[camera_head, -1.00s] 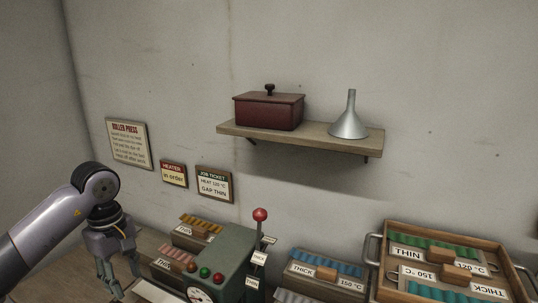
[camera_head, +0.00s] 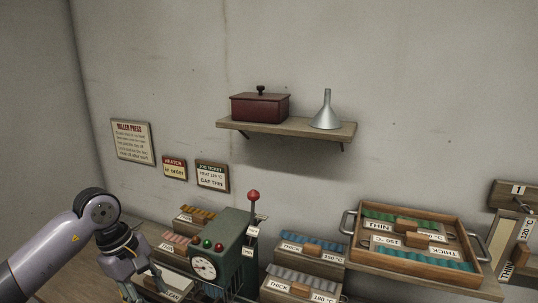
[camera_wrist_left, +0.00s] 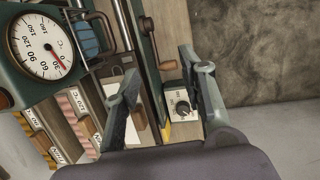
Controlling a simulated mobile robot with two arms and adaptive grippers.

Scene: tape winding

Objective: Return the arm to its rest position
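My left arm comes in from the left in the head view, bent at a grey elbow joint. Its gripper (camera_head: 147,288) hangs low at the left of the green press (camera_head: 232,240), with its fingertips near the bottom edge. In the left wrist view the two fingers of this gripper (camera_wrist_left: 160,64) stand apart with nothing held between them. A dial gauge (camera_wrist_left: 42,46) and a small knob plate (camera_wrist_left: 182,105) show beyond the fingers. My right arm and gripper are not in view.
The press has a red-knobbed lever (camera_head: 253,197). Racks of blue strips (camera_head: 315,243) and a wooden tray with handles (camera_head: 415,262) stand to its right. A wall shelf (camera_head: 290,129) holds a dark red box (camera_head: 260,105) and a funnel (camera_head: 327,112).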

